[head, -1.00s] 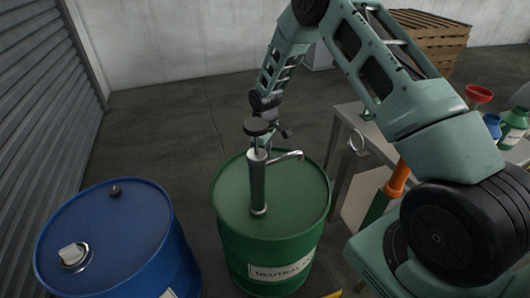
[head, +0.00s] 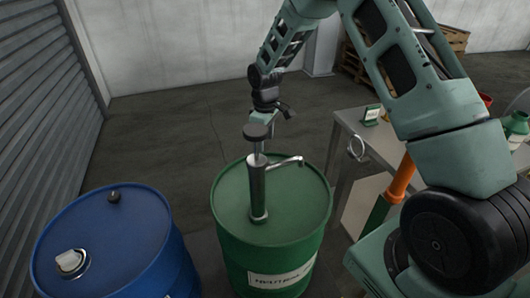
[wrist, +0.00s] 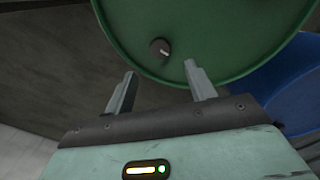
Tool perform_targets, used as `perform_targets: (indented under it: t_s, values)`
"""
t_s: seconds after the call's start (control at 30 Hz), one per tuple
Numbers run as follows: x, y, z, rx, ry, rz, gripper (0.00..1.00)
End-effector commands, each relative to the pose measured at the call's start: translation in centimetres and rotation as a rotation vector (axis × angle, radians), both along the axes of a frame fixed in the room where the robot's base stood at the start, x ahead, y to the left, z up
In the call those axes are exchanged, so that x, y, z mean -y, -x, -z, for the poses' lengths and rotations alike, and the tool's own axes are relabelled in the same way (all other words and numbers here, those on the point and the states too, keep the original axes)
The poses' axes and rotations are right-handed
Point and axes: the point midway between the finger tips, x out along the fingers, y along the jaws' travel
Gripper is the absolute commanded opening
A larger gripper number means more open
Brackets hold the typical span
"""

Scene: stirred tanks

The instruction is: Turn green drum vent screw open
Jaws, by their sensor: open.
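The green drum (head: 290,200) stands upright with a metal hand pump (head: 258,185) on its lid and a label on its front. The vent screw (wrist: 160,47), a small dark knob with a light mark, sits near the rim of the green lid in the wrist view. In the head view the vent screw cannot be made out. My gripper (wrist: 160,84) is open and empty, its two fingers pointing at the drum's rim, with the screw a little beyond them and between them in the picture. In the head view my gripper is partly hidden behind the pump's top.
A blue drum (head: 110,250) with a dark knob and a pale cap stands to the left; its side also shows in the wrist view (wrist: 275,95). A grey table (head: 350,120) with bottles stands at the right. The floor behind the drums is clear.

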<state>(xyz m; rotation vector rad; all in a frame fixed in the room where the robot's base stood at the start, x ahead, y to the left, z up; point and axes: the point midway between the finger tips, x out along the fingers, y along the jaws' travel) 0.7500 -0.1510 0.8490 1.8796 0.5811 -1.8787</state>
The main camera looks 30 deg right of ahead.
Motion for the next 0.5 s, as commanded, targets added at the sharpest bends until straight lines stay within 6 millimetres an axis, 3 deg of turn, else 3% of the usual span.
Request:
perform_targets:
  t_s: [0.23,0.5]
  values:
    - [0.0,-0.1,-5.6,0.004,0.001,-0.001,0.55]
    - [0.0,0.0,-8.5,0.000,0.000,-0.001,0.55]
